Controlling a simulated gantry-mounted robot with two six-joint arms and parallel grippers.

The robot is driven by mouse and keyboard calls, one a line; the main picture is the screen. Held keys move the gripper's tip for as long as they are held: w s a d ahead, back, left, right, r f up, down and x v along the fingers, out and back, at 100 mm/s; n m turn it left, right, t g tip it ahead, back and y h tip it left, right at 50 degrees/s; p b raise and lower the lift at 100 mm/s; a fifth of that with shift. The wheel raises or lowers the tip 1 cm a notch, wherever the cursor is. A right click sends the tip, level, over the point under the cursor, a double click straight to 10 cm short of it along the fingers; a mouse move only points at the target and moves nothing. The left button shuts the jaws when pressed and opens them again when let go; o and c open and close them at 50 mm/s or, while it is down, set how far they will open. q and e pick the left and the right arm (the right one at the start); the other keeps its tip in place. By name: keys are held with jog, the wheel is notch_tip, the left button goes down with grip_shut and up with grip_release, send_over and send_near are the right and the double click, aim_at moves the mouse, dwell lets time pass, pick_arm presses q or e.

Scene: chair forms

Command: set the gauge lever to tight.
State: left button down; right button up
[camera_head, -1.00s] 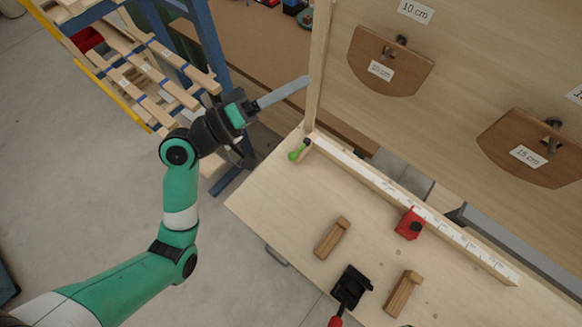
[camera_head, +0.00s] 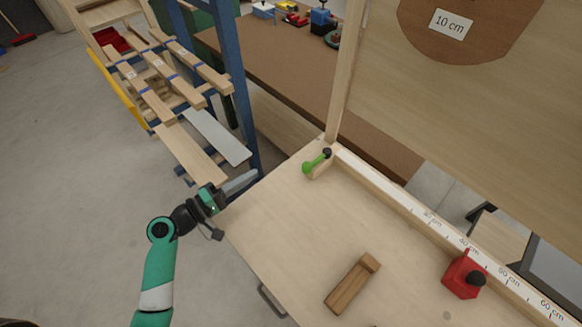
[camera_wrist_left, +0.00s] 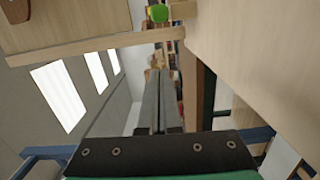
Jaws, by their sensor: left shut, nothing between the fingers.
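The gauge lever (camera_head: 316,160), with a bright green arm and a dark knob, sits at the table's far left corner, by the end of the white ruler strip (camera_head: 425,212). Its green part (camera_wrist_left: 159,13) shows at the top of the left wrist view. I cannot read any tight mark. My left gripper (camera_head: 252,175) is off the table's left edge, to the left of the lever and apart from it. Its two long grey fingers (camera_wrist_left: 160,76) are together and empty. My right gripper is out of view.
A red stop block (camera_head: 464,275) with a black knob sits by the ruler. A wooden block (camera_head: 352,284) lies on the tabletop. An upright wooden post (camera_head: 346,75) stands behind the lever. A rack of wooden slats (camera_head: 165,90) stands at the left. The tabletop near the lever is clear.

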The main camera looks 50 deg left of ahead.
pick_arm(q)
jog(key=shift+w, duration=0.1)
jog(key=b, duration=0.2)
send_near(317, 160)
jog(key=w+a, duration=0.1)
jog(key=a, duration=0.3)
jog(key=w+a, duration=0.1)
jog(key=a, duration=0.1)
jog(key=shift+w+r, duration=0.35)
jog(key=shift+r, duration=0.05)
jog(key=d+p, duration=0.1)
jog(key=d, duration=0.1)
jog(key=shift+w+d, duration=0.1)
jog(key=shift+d, duration=0.75)
jog(key=shift+w, duration=0.1)
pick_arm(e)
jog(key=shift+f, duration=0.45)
pick_arm(q)
jog(key=shift+d, duration=0.1)
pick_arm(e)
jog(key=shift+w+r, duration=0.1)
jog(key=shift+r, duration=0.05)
